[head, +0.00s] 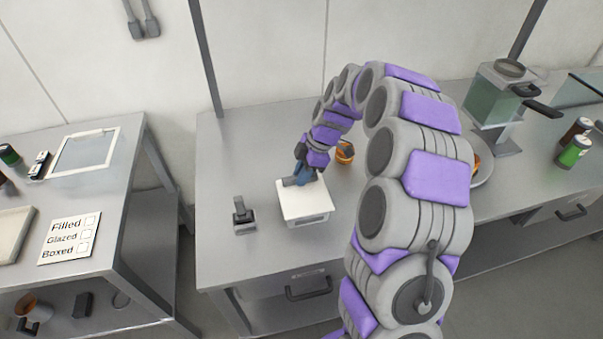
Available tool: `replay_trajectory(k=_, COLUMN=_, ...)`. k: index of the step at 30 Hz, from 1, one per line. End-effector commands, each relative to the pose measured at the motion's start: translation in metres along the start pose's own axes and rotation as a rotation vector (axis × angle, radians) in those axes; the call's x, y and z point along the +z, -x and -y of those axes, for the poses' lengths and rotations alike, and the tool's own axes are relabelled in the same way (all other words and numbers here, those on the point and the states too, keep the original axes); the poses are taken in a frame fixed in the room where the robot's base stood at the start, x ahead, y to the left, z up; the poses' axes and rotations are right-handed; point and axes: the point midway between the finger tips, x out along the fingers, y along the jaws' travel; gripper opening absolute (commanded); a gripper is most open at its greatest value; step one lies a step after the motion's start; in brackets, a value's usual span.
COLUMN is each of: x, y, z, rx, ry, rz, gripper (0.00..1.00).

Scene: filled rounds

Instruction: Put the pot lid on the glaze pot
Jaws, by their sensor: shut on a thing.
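My gripper (300,172) is at the end of the purple and grey arm, low over a white square box-like thing (308,215) on the middle bench. It is shut on a small blue-grey thing (291,182), which is mostly hidden by the gripper. I cannot tell whether this is the pot lid, or whether it touches the white thing below. I cannot make out the glaze pot for certain. A small orange and dark round thing (345,150) stands just right of the gripper, partly behind my arm.
A small dark and grey device (243,217) stands left of the white thing. A clear tank (495,95) and a green can (573,152) are at the right. The left table (110,230) holds a sign (69,239), beyond a gap. The middle bench's (225,150) back left is clear.

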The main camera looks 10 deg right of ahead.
Motion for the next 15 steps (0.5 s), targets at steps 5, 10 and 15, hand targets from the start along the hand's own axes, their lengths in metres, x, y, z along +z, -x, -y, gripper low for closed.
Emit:
replay_trajectory(k=5, x=0.0003, y=-0.0008, z=-0.0001, rx=0.0, ry=0.0, rz=0.0, gripper=0.28)
replay_trajectory(k=10, x=0.0003, y=-0.0008, z=0.0, rx=0.0, ry=0.0, rz=0.0, gripper=0.44)
replay_trajectory(k=15, x=0.0004, y=-0.0009, z=0.0, rx=0.0, ry=0.0, rz=0.0, gripper=0.5)
